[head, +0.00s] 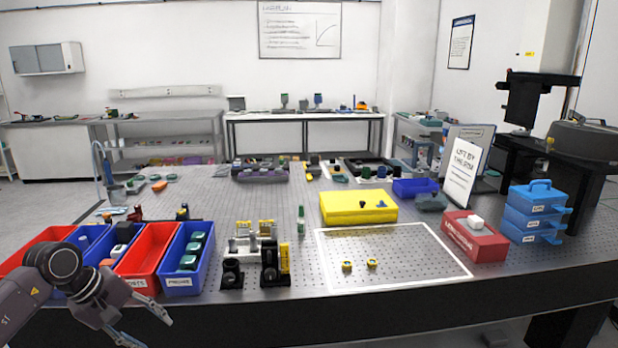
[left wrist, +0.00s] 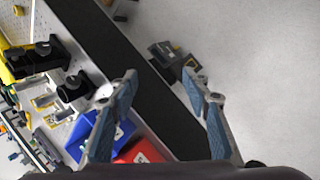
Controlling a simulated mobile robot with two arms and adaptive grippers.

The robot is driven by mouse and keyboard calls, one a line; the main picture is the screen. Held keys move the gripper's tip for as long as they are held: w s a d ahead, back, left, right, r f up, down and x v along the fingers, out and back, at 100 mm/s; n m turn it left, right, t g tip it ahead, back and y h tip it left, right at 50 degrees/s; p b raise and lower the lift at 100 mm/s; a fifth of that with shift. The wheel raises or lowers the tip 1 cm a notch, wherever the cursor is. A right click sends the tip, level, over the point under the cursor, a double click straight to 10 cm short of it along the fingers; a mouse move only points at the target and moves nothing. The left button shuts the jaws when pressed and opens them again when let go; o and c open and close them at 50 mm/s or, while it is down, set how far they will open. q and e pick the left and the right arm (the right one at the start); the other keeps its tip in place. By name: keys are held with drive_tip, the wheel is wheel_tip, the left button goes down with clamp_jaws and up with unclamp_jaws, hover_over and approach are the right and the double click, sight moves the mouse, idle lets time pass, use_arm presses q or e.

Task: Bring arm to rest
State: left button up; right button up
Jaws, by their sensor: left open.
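My left gripper (head: 140,322) is at the lower left in the head view, in front of the table's near edge and below the red and blue bins. Its fingers are spread apart with nothing between them. In the left wrist view the two blue-padded fingers (left wrist: 160,95) stand wide apart over the dark table edge and the grey floor. My right gripper does not show in either view.
The perforated table (head: 330,280) spans the view. Red bins (head: 148,252) and blue bins (head: 188,262) stand near the arm, with black optic mounts (head: 232,274) beside them. A yellow case (head: 358,206) sits mid-table. The floor (left wrist: 265,60) before the table looks mostly clear.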

use_arm(q)
drive_tip(key=w+d+f+n+t+h, duration=0.25)
drive_tip(key=d+f+n+h, duration=0.55)
drive_tip(key=d+n, duration=0.4)
drive_tip(key=s+a+f+n+t+y, duration=0.2)
drive_tip(key=s+f+n+t+y, duration=0.1)
drive_tip(key=f+n, duration=1)
drive_tip(key=s+a+f+n+t+y, duration=0.1)
drive_tip(key=s+f+n+t+y, duration=0.2)
drive_tip(key=f+n, duration=0.95)
drive_tip(key=s+a+f+n+g+y, duration=0.3)
drive_tip(key=s+f+n+g+y, duration=0.15)
drive_tip(key=s+f+n, duration=1.05)
drive_tip(key=s+d+f+n+g, duration=0.1)
drive_tip(key=s+f, duration=0.3)
drive_tip(key=s, duration=0.7)
drive_tip(key=s+d+f+n+g+y, duration=0.1)
drive_tip(key=s+d+f+n+g, duration=0.1)
drive_tip(key=s, duration=0.9)
drive_tip(key=s+d+f+n+g, duration=0.2)
drive_tip(key=s+f, duration=0.4)
drive_tip(key=s, duration=0.5)
drive_tip(key=shift+n+g, duration=0.8)
drive_tip(key=shift+n, duration=0.05)
